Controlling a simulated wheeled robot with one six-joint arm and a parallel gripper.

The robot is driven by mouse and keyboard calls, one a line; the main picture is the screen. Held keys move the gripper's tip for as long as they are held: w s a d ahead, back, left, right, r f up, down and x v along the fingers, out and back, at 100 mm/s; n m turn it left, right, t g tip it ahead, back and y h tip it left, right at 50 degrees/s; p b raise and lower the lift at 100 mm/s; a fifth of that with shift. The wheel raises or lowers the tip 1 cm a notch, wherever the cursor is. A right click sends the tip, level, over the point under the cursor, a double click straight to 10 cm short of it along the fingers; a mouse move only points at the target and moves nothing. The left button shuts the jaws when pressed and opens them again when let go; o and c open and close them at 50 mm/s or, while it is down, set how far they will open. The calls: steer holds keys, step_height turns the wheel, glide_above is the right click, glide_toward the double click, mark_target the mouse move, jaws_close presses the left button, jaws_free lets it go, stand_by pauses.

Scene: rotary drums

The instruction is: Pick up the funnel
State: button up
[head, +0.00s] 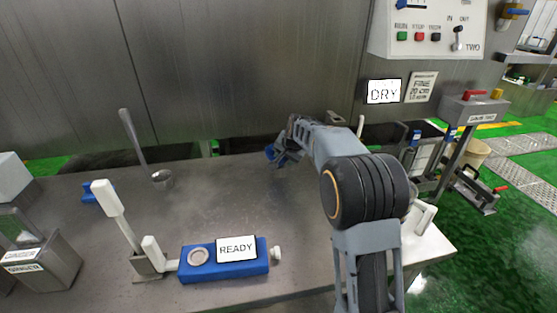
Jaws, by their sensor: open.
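My arm reaches from the lower right toward the back of the steel table (215,215). My gripper (279,158) is open near the table's back edge, small and partly hidden by my own wrist. A small blue piece (270,153) shows right at the gripper's tip. I cannot tell whether it is part of the funnel or of the gripper. No funnel can be clearly made out; the arm hides part of the table's right side.
A long-handled ladle (161,179) rests at the back left. A blue device (226,274) marked READY and a white-handled lever (107,198) stand in front. A steel bin (45,271) stands at the far left. The table's middle is clear. A wall control box (428,30) hangs above right.

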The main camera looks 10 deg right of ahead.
steer(key=shift+w+f, duration=0.1)
steer(key=shift+f, duration=0.05)
steer(key=shift+c, duration=0.2)
jaws_close()
stand_by(0.3)
